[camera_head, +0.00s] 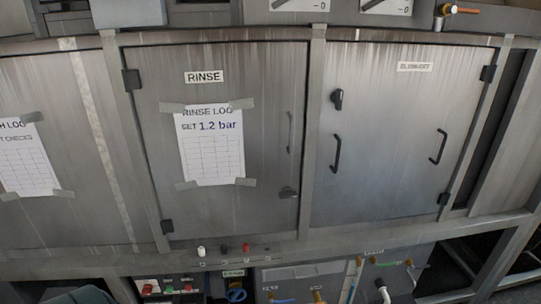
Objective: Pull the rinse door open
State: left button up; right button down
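The rinse door (262,90) is a streaked grey metal door left of the middle, and it looks closed in its frame. It bears a RINSE label (204,77) and a taped rinse log sheet (210,146) reading "SET 1.2 bar". Its slim vertical grey handle (290,132) is near the right edge. A dark latch (288,193) sits below the handle, by the same edge. Dark hinges (131,80) are on the left edge, upper and lower. Neither of my grippers shows in the view.
The blow-off door (395,110) at right looks closed, with a dark latch (337,98), two dark handles and right-side hinges. Another log sheet (26,158) hangs at left. Small knobs (246,247) line the ledge below the rinse door. Pipes and valves (382,290) fill the lower right.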

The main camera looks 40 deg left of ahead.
aim_at(221, 124)
jog(key=u, duration=1.55)
